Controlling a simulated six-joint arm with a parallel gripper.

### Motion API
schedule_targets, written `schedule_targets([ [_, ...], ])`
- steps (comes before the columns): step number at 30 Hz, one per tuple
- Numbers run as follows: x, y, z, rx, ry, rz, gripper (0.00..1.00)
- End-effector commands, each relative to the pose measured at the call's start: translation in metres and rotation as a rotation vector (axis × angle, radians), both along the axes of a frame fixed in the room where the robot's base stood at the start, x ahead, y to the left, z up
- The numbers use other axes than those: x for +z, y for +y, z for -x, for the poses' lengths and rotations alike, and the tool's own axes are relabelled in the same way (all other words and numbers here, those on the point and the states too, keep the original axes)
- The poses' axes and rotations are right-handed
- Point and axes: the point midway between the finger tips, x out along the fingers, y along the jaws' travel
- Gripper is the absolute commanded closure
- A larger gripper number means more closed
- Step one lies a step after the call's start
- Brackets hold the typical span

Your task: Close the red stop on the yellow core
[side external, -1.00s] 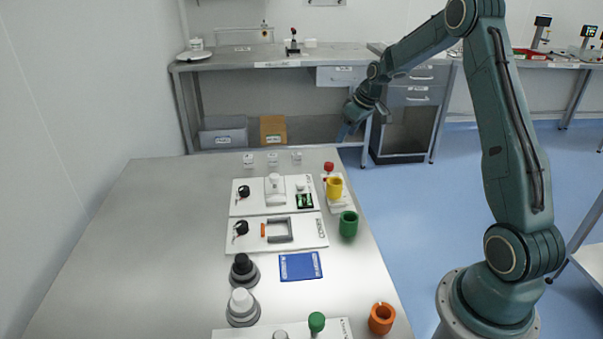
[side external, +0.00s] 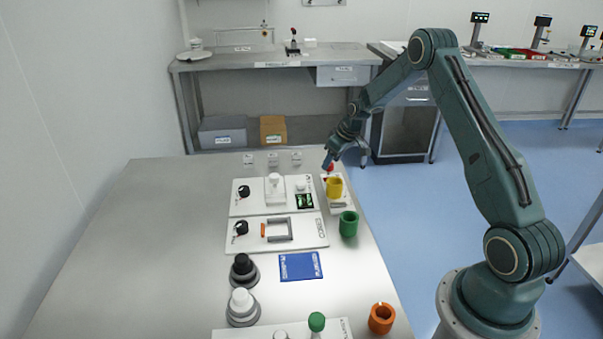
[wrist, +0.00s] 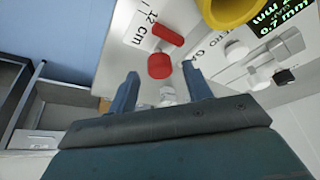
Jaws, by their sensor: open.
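The yellow core (side external: 334,188) stands upright on a white plate (side external: 341,206) near the table's right edge. In the wrist view the yellow core (wrist: 228,10) is cut off by the top edge. The red stop (wrist: 164,52) shows there as a red bar and a round red knob beside the core, with a gap between them. In the side view the red stop (side external: 328,169) is partly hidden by my gripper. My gripper (wrist: 160,82) is open and empty, its two blue fingers pointing toward the red knob, which appears beyond and between the tips. Contact cannot be told.
Small white blocks (side external: 272,159) sit behind. The table's left side is clear.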

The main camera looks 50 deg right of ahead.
Motion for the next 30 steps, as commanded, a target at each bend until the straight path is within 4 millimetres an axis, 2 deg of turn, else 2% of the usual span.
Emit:
schedule_targets([
  [4,-0.0082,-0.0001,-0.0035,0.000,0.000,0.000,0.50],
  [14,-0.0104,0.0000,-0.0045,0.000,-0.001,0.000,0.50],
  [15,-0.0104,0.0000,-0.0044,0.000,-0.001,0.000,0.52],
  [20,-0.0103,0.0000,-0.0044,0.000,0.000,0.000,0.83],
  [30,-0.0105,0.0056,0.0012,0.000,0.001,-0.001,0.85],
])
